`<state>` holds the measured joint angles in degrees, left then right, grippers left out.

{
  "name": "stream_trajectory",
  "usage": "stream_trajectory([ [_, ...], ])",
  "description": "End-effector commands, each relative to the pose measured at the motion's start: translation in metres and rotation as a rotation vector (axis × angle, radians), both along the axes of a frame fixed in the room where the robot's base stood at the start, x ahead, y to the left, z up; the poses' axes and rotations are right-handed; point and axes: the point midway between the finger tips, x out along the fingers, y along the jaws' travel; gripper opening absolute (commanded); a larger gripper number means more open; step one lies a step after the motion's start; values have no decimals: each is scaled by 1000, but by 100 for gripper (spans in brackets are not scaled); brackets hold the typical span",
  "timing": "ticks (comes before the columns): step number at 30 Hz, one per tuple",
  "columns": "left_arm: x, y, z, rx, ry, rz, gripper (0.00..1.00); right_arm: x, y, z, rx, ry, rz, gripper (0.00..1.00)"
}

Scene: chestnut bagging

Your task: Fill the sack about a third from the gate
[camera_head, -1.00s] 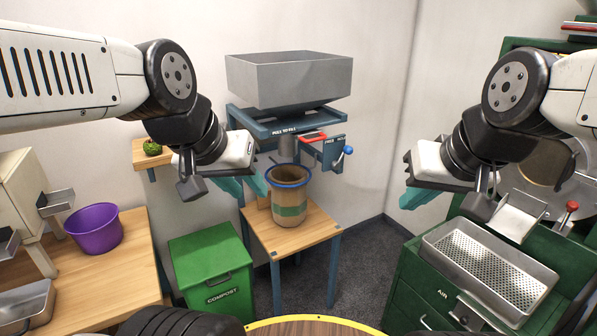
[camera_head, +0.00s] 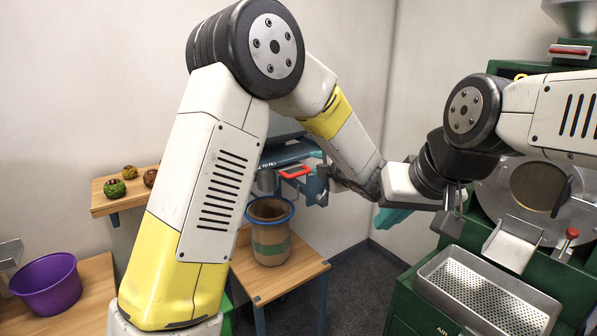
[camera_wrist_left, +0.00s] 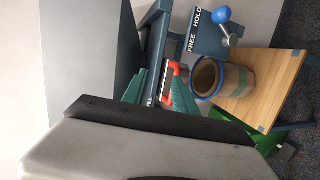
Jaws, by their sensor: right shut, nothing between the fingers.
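The sack (camera_head: 271,245), tan with a green band and a blue rim, stands upright and open on a small wooden table under the filling stand; it also shows in the wrist view (camera_wrist_left: 238,82). How full it is I cannot tell. The gate's red handle (camera_head: 295,172) sits above the sack and also shows in the wrist view (camera_wrist_left: 170,80). My left gripper (camera_wrist_left: 160,95) is open at the handle, its teal fingers apart on either side; contact is unclear. In the head view my left arm hides much of the stand. My right gripper (camera_head: 392,217) is shut and empty, right of the sack.
A blue-knobbed lever (camera_wrist_left: 222,14) stands beside the FREE/HOLD plate (camera_wrist_left: 200,30). The grey hopper (camera_wrist_left: 80,45) is above the gate. A perforated tray (camera_head: 480,290) on a green machine is at right. A purple bucket (camera_head: 48,285) and a shelf (camera_head: 110,205) with burs are at left.

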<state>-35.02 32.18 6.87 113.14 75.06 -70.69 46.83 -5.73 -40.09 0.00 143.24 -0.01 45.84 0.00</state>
Motion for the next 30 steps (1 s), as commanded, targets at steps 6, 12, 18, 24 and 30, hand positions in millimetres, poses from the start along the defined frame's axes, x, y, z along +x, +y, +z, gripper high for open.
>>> stream_trajectory([
  [6,-26,0,-35,24,-30,189,34,0,0,0,0,0,0,0],
  [12,-16,12,-41,28,-35,215,34,0,0,0,0,0,0,0],
  [18,10,31,-48,29,-35,212,34,0,0,0,0,0,0,0],
  [24,28,43,-52,28,-35,210,34,0,0,0,0,0,0,0],
  [30,33,46,-53,29,-35,208,34,0,0,0,0,0,0,0],
])
